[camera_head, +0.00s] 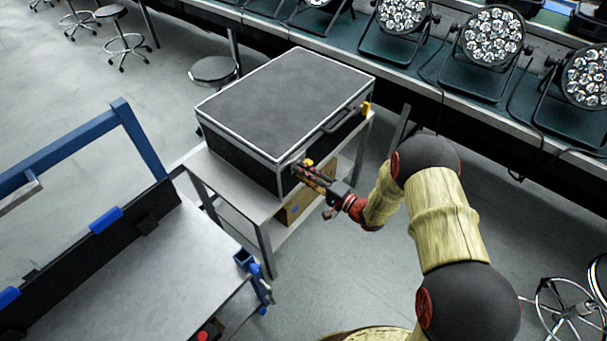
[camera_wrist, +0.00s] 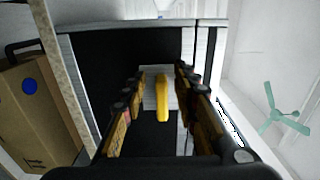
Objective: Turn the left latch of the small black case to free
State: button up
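The small black case (camera_head: 285,95) with silver edges sits closed on a metal stand. Its left latch, a yellow lever (camera_wrist: 162,98) on a pale plate, is on the front face; it shows partly in the head view (camera_head: 309,162). The other yellow latch (camera_head: 366,108) is at the right end of the front, past the black handle (camera_head: 337,119). My gripper (camera_head: 304,172) is at the left latch. In the wrist view my gripper (camera_wrist: 161,86) is open, one finger on each side of the lever, with gaps visible on both sides.
The metal stand (camera_head: 253,205) carries a cardboard box (camera_wrist: 35,110) on its lower shelf. Several stage lights (camera_head: 492,37) stand on the long bench behind. A blue-framed grey-topped table (camera_head: 130,270) is at the lower left.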

jog(key=v, duration=1.2)
dwell(0.6)
